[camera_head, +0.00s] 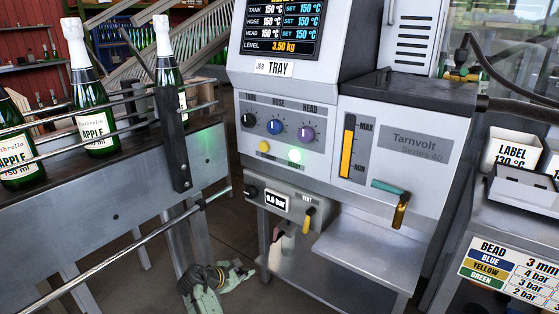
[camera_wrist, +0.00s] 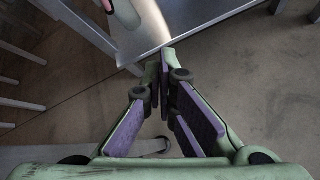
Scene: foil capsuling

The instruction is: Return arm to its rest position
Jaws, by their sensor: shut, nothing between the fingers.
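My gripper (camera_head: 246,272) shows at the bottom of the head view, low over the floor. It is beneath and left of the grey machine. In the wrist view my gripper (camera_wrist: 164,56) has green fingers with purple pads, and their tips meet with nothing between them. The tips look close to the corner of a metal shelf (camera_wrist: 178,22), but I cannot tell whether they touch it. Part of my arm is out of view.
The Tarnvolt machine (camera_head: 408,160) stands in the middle, with a lower shelf (camera_head: 325,285). A conveyor (camera_head: 95,200) with railings and foil-topped bottles (camera_head: 95,115) is at left. A label bin (camera_head: 510,155) and bead chart (camera_head: 512,270) are at right.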

